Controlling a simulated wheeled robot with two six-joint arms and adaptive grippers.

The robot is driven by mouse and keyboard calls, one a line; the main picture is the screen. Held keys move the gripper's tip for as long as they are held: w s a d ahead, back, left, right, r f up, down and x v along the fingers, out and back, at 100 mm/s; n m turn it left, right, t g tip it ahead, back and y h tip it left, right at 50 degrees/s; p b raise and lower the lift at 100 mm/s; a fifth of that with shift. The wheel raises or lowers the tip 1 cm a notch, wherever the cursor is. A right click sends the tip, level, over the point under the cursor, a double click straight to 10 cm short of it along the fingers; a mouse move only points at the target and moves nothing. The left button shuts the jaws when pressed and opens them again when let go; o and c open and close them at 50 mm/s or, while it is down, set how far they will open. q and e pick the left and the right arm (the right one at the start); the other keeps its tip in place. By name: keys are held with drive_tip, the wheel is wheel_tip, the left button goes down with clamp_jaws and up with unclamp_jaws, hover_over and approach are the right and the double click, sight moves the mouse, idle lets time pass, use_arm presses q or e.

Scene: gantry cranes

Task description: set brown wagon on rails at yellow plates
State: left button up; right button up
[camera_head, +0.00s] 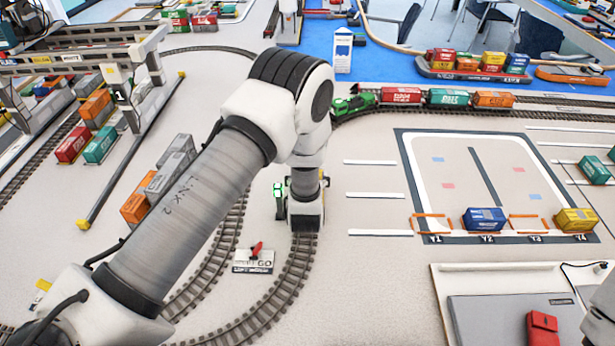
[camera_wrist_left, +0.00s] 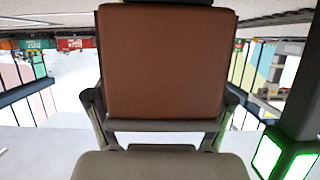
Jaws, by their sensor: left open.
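In the left wrist view a brown block-shaped thing, apparently the brown wagon (camera_wrist_left: 165,65), fills the middle. My left gripper (camera_wrist_left: 163,112) is open, with one finger on each side of the brown wagon; I cannot tell whether they touch it. In the head view my left arm reaches over the curved rails (camera_head: 292,275), and its wrist hides the wagon and most of the fingers. A small yellow patch (camera_head: 323,202) shows beside the wrist; I cannot tell whether it is one of the yellow plates. My right gripper is not in view.
A signal post with green lamps (camera_head: 278,190) stands close left of my wrist, and its lamps (camera_wrist_left: 267,155) show close by in the left wrist view. A small sign with a red lever (camera_head: 255,252) lies between the tracks. A green locomotive (camera_head: 350,103) with wagons stands behind.

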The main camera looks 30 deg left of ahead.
use_arm(q)
drive_tip(key=shift+r, duration=0.35)
drive_tip(key=p+v, duration=0.6)
drive_tip(key=v, duration=0.6)
drive_tip(key=shift+f, duration=0.15)
